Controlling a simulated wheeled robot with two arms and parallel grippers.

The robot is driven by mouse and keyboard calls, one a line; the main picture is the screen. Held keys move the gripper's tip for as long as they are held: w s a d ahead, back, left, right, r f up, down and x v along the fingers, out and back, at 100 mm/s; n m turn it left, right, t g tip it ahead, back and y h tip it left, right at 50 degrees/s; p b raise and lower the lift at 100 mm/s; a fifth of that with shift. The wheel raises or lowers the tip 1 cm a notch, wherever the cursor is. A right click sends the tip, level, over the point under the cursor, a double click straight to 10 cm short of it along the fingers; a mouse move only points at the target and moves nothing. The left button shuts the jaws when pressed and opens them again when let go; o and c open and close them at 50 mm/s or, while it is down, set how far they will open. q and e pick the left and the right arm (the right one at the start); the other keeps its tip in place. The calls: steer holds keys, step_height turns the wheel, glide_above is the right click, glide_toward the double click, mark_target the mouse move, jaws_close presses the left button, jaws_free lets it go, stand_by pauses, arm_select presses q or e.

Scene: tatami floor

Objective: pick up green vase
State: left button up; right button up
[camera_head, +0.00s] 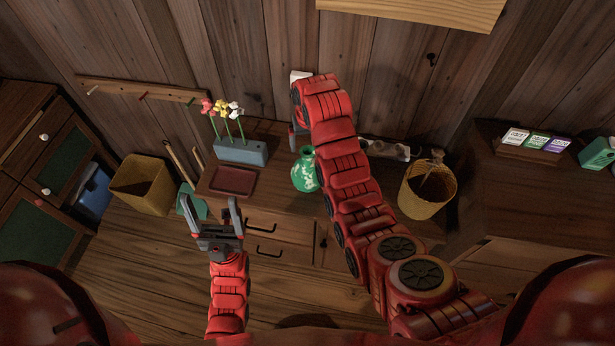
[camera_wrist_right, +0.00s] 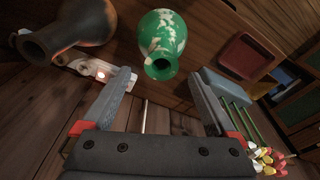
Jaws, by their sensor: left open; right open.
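The green vase (camera_head: 304,174) with white patches stands on the wooden cabinet top (camera_head: 272,190), partly hidden by my right arm in the head view. In the right wrist view the green vase (camera_wrist_right: 165,32) shows with its mouth toward the camera, framed between the fingertips. My right gripper (camera_wrist_right: 158,80) is open and empty; the vase lies just beyond its fingers, and I cannot tell if they touch. In the head view the right gripper is mostly hidden behind its wrist. My left gripper (camera_head: 214,204) is open and empty, in front of the cabinet's left side.
A blue-grey planter (camera_head: 241,152) with flowers and a dark red tray (camera_head: 233,181) stand left of the vase. Yellow bins (camera_head: 143,187) and (camera_head: 424,192) flank the cabinet.

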mark_target(308, 153)
step_height(308, 153, down, 3)
steer(key=p, duration=0.2)
steer(key=shift+s+a+p, duration=0.1)
steer(key=shift+s+p, duration=0.05)
steer(key=shift+p, duration=0.25)
steer(key=shift+w+f, duration=0.25)
steer(key=shift+f, duration=0.75)
jaws_close()
